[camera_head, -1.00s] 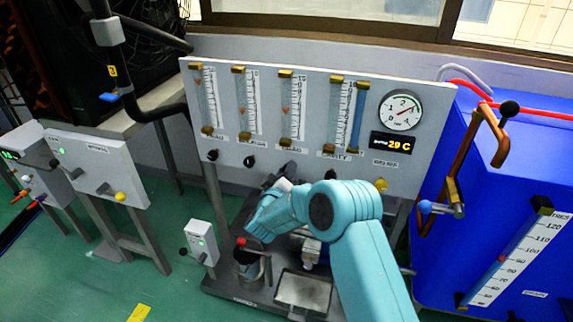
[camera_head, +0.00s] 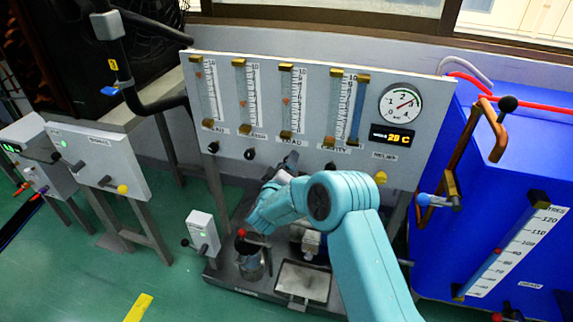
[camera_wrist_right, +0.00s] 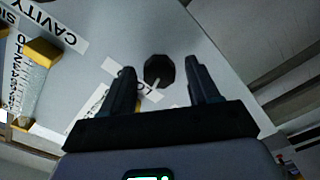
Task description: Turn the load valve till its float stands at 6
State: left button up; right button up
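The load flowmeter (camera_head: 288,102) is the third tube on the grey panel, with a scale marked 10 at its top. Its small orange float stands near mid-tube; I cannot read its exact number. The load valve, a dark faceted knob (camera_wrist_right: 158,70), shows in the right wrist view beside a partly hidden label beginning "LO". My right gripper (camera_wrist_right: 160,78) is open, its two dark fingers on either side of the knob with a gap at each side. In the head view this gripper (camera_head: 287,168) is at the panel below the load tube and hides the knob. My left gripper is not in view.
Other flowmeters (camera_head: 245,95) flank the load tube, with black knobs (camera_head: 250,153) below. A pressure dial (camera_head: 401,103) and a 29 C display (camera_head: 392,137) are at right. A blue tank (camera_head: 500,210) with copper piping stands right; a steel beaker (camera_head: 250,262) stands below.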

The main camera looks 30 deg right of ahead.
jog(key=shift+a, duration=0.1)
jog(key=p+v, duration=0.2)
jog(key=v, duration=1.4)
jog(key=shift+s+p, duration=0.15)
jog(key=shift+p, duration=0.2)
